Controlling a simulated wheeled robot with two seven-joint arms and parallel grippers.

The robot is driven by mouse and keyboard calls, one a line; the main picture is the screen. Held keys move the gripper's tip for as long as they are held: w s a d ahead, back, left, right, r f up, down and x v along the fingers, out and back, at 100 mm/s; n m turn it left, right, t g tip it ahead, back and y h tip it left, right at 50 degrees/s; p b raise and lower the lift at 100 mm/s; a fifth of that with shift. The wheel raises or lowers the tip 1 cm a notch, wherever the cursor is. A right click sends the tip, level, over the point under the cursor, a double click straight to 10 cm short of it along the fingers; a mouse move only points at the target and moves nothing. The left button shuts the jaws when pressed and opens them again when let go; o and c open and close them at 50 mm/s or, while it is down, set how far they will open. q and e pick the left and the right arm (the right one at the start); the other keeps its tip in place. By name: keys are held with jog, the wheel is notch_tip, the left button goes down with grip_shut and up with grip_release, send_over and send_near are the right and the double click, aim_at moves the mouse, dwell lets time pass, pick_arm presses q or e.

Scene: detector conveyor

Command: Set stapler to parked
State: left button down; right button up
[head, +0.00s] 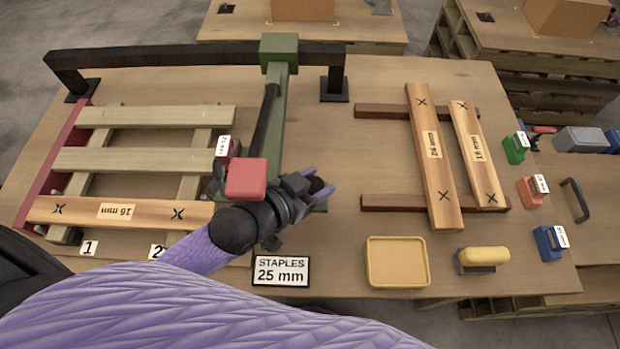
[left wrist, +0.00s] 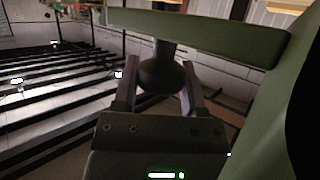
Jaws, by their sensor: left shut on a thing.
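The stapler looks to be the red-topped tool (head: 246,178) on the left side of the green arm (head: 275,130), beside the pallet frame. A tagged red part (head: 234,150) shows just behind it. The green arm hangs from a green carriage (head: 279,52) on a black rail (head: 180,56). My left gripper (head: 318,184) is at the near end of the green arm, shut on a dark round knob, which shows clearly between its fingers in the left wrist view (left wrist: 162,76). My left wrist hides part of the stapler and arm. My right gripper is out of view.
A pallet frame (head: 150,160) with a 16 mm plank (head: 118,211) lies left. Two tagged planks (head: 433,150) lie on brown battens right. A staples 25 mm sign (head: 281,270), a yellow tray (head: 397,237) and a yellow-topped tool (head: 483,257) line the near edge.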

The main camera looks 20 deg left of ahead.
pick_arm(q)
jog(key=shift+w+d+p, duration=0.2)
jog(key=shift+d+p, duration=0.1)
jog(key=shift+d, duration=0.8)
jog(key=shift+f, duration=0.1)
jog(key=shift+c, duration=2.2)
grip_release()
jog(key=o, duration=0.3)
jog(key=shift+s+d, duration=0.1)
